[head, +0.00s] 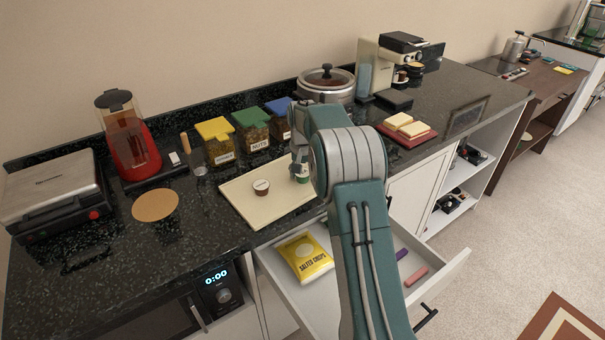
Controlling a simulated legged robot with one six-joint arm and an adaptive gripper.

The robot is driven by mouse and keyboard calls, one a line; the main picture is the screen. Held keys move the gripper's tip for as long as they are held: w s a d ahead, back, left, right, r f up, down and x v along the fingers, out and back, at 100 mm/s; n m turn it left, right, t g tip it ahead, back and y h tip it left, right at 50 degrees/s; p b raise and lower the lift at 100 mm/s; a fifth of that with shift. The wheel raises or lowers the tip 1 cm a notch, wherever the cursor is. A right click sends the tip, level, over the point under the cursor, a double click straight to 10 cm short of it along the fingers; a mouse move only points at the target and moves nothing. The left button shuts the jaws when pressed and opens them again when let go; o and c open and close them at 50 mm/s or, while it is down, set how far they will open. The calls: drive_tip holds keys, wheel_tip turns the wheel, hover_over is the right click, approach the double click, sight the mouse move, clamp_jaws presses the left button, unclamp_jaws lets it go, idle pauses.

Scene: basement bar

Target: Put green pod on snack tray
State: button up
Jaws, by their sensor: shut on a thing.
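The green pod (303,179) is a small cup with a white and green side, seen just below my gripper's fingers. My gripper (300,172) is shut on it, over the right part of a flat cream tray (240,204) on the dark counter. My arm hides part of the gripper and the tray's right end. I cannot tell if the pod touches the tray. A red tray (409,140) with pale square slices lies further right; which tray is the snack tray is not marked.
Jars with yellow (214,129), green (250,117) and blue lids stand behind the cream tray. A pot (326,83) and coffee machine (390,67) stand further back. An open drawer (440,276) below holds a yellow snack bag (304,258). A round cork mat (155,204) lies left.

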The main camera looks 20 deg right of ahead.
drive_tip(key=o, duration=0.8)
drive_tip(key=shift+c, duration=0.2)
